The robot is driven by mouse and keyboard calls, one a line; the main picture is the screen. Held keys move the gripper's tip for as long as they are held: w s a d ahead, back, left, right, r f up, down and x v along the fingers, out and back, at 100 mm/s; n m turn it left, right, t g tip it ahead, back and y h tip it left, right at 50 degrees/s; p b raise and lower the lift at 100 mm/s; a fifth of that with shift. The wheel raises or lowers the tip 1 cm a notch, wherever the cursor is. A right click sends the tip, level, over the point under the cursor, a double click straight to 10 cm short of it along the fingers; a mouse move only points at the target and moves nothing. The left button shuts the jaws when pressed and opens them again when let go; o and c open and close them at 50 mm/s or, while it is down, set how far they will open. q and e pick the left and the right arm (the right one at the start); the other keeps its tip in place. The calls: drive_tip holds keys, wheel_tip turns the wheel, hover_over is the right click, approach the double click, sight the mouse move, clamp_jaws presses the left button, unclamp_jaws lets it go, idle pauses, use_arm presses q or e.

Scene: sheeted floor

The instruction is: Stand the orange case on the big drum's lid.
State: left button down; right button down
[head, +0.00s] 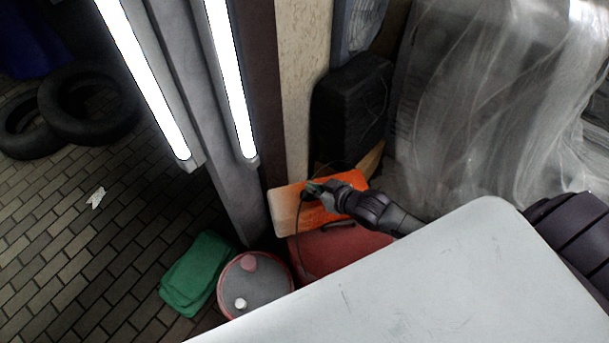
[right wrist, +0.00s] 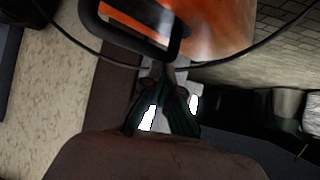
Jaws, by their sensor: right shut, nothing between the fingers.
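The orange case (head: 346,219), with a pale left part, shows in the head view above or against a red rounded top (head: 345,252). I cannot tell whether they touch. My right gripper (head: 308,190) is over the case in that view, shut and empty. In the right wrist view the orange case (right wrist: 205,28) with its dark handle (right wrist: 172,47) fills the top, and the gripper's fingertips (right wrist: 165,72) are close by the handle, not around it. A drum with a grey lid (head: 262,290) and red rim stands to the lower left. My left gripper is out of view.
A green folded cloth or bag (head: 196,270) lies beside the grey-lidded drum. A grey post with lit tubes (head: 232,80) rises just behind. A black case (head: 350,105) and clear plastic sheeting (head: 480,110) stand behind. Tyres (head: 90,105) lie far left; the brick floor between is mostly clear.

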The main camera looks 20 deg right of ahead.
drive_tip(key=shift+s+d+f, duration=0.15)
drive_tip(key=shift+s+f, duration=0.25)
drive_tip(key=shift+f, duration=0.3)
drive_tip(key=shift+w+d, duration=0.15)
drive_tip(key=shift+w, duration=0.1)
drive_tip(key=shift+w+r, duration=0.1)
drive_tip(key=shift+r, duration=0.1)
drive_tip(key=shift+r+p, duration=0.85)
drive_tip(key=shift+p, duration=0.4)
drive_tip(key=s+d+b, duration=0.2)
drive_tip(key=s+d, duration=0.1)
drive_tip(key=s, duration=0.8)
drive_tip(key=shift+s+d, duration=0.25)
drive_tip(key=shift+d, duration=0.1)
